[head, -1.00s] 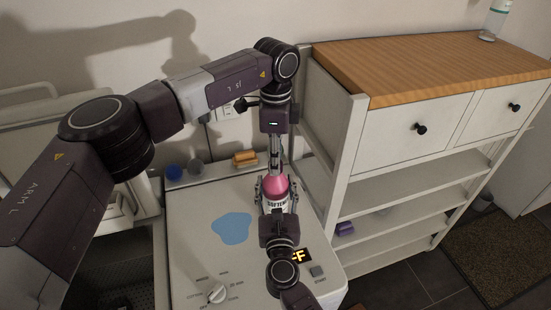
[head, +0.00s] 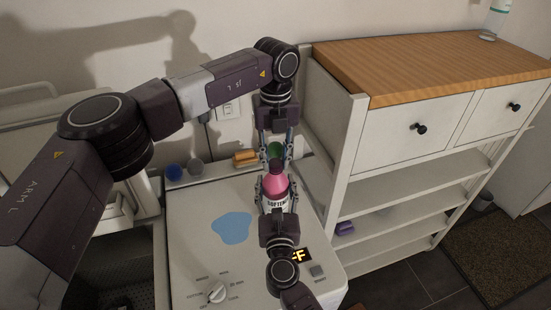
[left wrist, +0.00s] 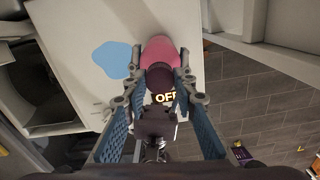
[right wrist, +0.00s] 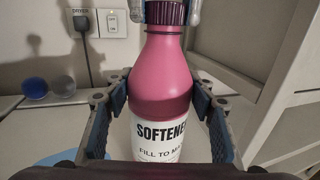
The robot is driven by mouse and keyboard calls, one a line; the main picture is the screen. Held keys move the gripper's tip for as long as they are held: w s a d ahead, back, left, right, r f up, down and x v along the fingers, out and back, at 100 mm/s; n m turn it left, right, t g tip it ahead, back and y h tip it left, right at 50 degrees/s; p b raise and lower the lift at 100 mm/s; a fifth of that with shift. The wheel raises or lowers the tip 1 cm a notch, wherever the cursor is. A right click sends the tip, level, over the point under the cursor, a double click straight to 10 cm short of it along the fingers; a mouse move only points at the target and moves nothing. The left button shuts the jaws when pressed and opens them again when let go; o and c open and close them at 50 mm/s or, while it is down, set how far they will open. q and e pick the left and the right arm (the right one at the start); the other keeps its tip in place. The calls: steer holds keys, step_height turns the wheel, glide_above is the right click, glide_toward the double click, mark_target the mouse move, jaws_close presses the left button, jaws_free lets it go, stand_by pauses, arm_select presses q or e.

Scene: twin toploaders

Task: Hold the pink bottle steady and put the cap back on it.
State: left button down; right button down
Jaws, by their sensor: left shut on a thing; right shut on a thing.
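The pink bottle (head: 275,186), with a white softener label, stands upright on the white washer top (head: 190,245). My right gripper (head: 276,196) is shut around its body from the front. The dark purple cap (right wrist: 165,12) sits at the top of the bottle neck in the right wrist view, upright and in line with it. I cannot tell how tightly it sits. My left gripper (head: 276,163) points down from above and is shut on the cap. The left wrist view shows the cap (left wrist: 160,82) between its fingers, above the pink shoulder.
A blue puddle-shaped patch (head: 231,229) lies left of the bottle. A knob (head: 216,294) is at the front. A blue round thing (head: 173,173), a grey one and an orange-brown item (head: 245,158) stand along the back. A shelf unit (head: 350,170) rises close on the right.

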arm_select(q)
steer(key=m, duration=0.5)
steer(key=shift+w+m, duration=0.1)
steer(key=shift+m, duration=0.2)
steer(key=m, duration=1)
steer(key=shift+m, duration=0.3)
steer(key=m, duration=1)
steer(key=shift+m, duration=0.4)
steer(key=m, duration=0.4)
steer(key=shift+m, duration=0.4)
steer(key=c, duration=1.6)
jaws_free()
steer(key=shift+f, duration=0.1)
